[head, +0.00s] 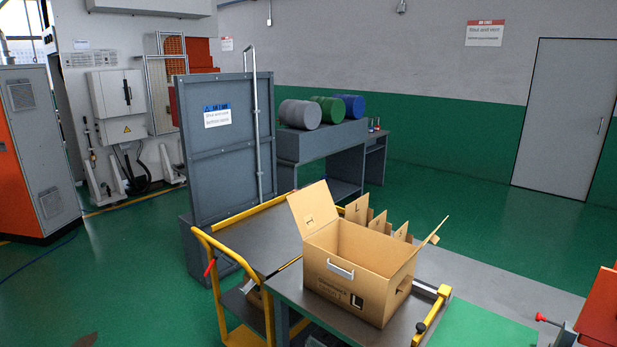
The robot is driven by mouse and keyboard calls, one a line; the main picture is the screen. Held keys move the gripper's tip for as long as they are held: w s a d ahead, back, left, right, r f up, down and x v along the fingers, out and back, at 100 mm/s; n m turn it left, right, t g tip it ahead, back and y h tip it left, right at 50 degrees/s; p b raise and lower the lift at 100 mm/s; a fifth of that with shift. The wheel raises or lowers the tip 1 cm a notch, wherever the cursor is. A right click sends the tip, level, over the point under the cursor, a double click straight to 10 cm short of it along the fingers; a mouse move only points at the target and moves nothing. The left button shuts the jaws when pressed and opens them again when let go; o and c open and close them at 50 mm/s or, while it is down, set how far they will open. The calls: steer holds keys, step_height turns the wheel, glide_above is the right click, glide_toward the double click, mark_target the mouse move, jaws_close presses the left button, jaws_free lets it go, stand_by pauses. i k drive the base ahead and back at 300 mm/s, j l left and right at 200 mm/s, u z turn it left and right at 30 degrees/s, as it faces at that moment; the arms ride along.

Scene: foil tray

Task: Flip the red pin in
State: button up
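A small red grip (210,268) sticks out at a tilt from the left upright of the yellow cart frame (216,300). A second small red knob (541,318) sits on a thin rod at the lower right, beside a grey fitting (565,333). I cannot tell which of the two is the red pin. How far either one is pushed in is too small to see. My gripper is not in view, and no part of it shows near either red piece.
An open cardboard box (345,288) stands on the dark table (285,283), beside a yellow bar with a black knob (421,328). A tall grey panel (228,150) stands behind the cart. An orange block (600,312) fills the lower right edge. Green floor (120,260) is open at left.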

mark_target(539, 317)
steer(key=i+l+z, duration=0.15)
steer(key=i+l, duration=0.2)
steer(key=i+l+z, duration=0.15)
steer(key=i, duration=0.4)
steer(key=l, duration=0.1)
